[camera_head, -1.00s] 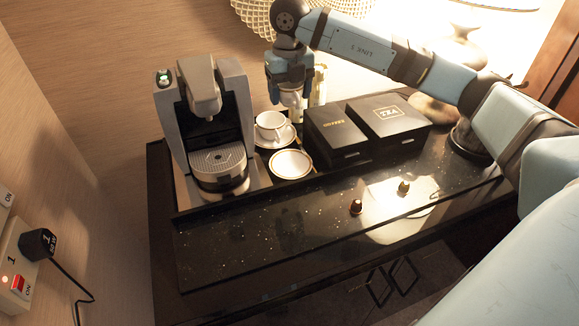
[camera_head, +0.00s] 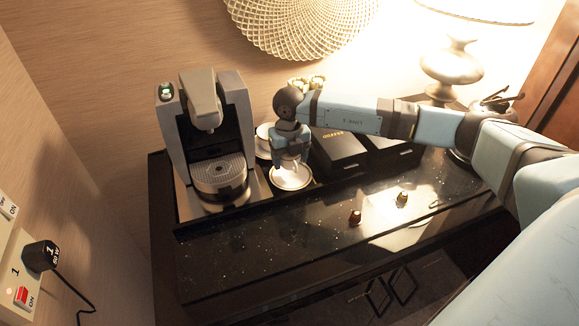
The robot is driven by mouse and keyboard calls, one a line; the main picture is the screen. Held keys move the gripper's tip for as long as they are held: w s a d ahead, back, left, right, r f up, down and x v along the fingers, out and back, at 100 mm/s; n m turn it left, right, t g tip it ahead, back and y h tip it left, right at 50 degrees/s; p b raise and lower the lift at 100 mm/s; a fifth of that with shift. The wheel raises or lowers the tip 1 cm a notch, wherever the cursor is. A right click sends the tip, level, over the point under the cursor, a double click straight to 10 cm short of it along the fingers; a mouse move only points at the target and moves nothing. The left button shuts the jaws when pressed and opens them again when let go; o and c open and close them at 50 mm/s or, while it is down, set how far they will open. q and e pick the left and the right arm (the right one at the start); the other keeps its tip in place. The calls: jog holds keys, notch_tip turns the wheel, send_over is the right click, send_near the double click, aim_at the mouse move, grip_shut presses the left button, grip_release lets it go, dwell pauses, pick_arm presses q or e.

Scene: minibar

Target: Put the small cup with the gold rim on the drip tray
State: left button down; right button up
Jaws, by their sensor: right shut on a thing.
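My right gripper (camera_head: 289,163) points down above the gold-rimmed saucer (camera_head: 301,184) and is shut on a small white object, which appears to be the small cup. The fingers mostly hide it, and its rim cannot be made out. Whether it touches the saucer is unclear. The drip tray (camera_head: 214,173) is the round, slotted metal plate at the front of the coffee machine (camera_head: 243,115), left of the gripper, with nothing on it. My left gripper is not in view.
A larger white cup (camera_head: 263,132) stands just behind and left of the gripper, partly hidden. Black boxes (camera_head: 339,150) stand to the right, below my forearm. Two capsules (camera_head: 355,217) (camera_head: 402,198) lie on the dark counter (camera_head: 270,240), whose front left is clear.

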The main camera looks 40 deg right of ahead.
aim_at(290, 168)
jog(key=shift+f, duration=1.85)
jog(key=shift+f, duration=0.1)
jog(key=shift+f, duration=0.15)
jog(key=o, duration=0.9)
jog(key=shift+o, duration=0.2)
